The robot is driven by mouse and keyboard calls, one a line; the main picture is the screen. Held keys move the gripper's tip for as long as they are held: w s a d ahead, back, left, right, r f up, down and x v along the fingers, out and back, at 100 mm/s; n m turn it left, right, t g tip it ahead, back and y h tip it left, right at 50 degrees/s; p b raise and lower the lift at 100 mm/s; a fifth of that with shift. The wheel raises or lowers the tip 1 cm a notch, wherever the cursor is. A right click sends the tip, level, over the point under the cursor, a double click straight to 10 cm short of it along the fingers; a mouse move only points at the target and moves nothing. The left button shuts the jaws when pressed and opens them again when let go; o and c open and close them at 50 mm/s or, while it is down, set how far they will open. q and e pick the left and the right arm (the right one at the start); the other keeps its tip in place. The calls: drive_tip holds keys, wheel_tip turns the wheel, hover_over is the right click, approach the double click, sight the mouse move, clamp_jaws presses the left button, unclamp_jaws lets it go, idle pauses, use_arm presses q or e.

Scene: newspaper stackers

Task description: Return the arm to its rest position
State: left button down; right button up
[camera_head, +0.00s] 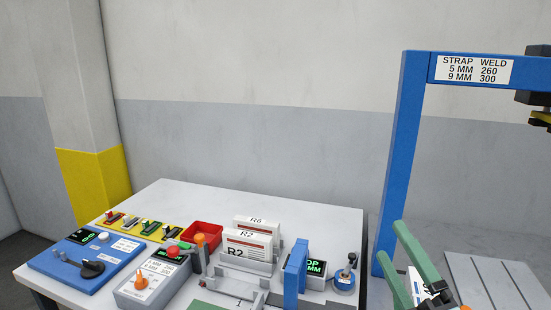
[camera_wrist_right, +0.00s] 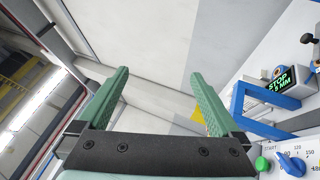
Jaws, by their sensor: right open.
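My right gripper (camera_head: 393,243) is at the lower right of the head view, in front of the blue frame's post and right of the work table. Its two green fingers are spread apart. In the right wrist view my right gripper (camera_wrist_right: 159,75) is open, with nothing between the fingers and pale wall surfaces beyond them. My left gripper is in neither view.
A blue frame (camera_head: 411,130) labelled "STRAP WELD" rises close to my right gripper. The white table (camera_head: 320,215) carries a blue control panel (camera_head: 68,256), a red bin (camera_head: 203,233) and labelled stacks (camera_head: 247,246). A grey grooved surface (camera_head: 505,275) lies at right.

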drive_tip(key=s+d+f+m+g+h, duration=0.2)
drive_tip(key=d+f+m+g+h, duration=0.15)
drive_tip(key=f+m, duration=0.4)
drive_tip(key=s+d+f+m+g+h, duration=0.25)
drive_tip(key=f+m+g, duration=0.2)
drive_tip(key=f, duration=0.65)
drive_tip(key=s+a+f+m+g+y, duration=0.1)
drive_tip(key=s+a+f+m+g, duration=0.2)
drive_tip(key=s+f+m+g, duration=1)
drive_tip(key=a+f+n+t+y+p, duration=0.1)
drive_tip(key=a+f+n+t, duration=0.3)
drive_tip(key=f+t, duration=0.4)
wheel_tip(320, 180, down, 4)
drive_tip(key=shift+w+a+n+y, duration=0.25)
drive_tip(key=shift+a+n+y, duration=0.1)
drive_tip(key=shift+n+y, duration=0.3)
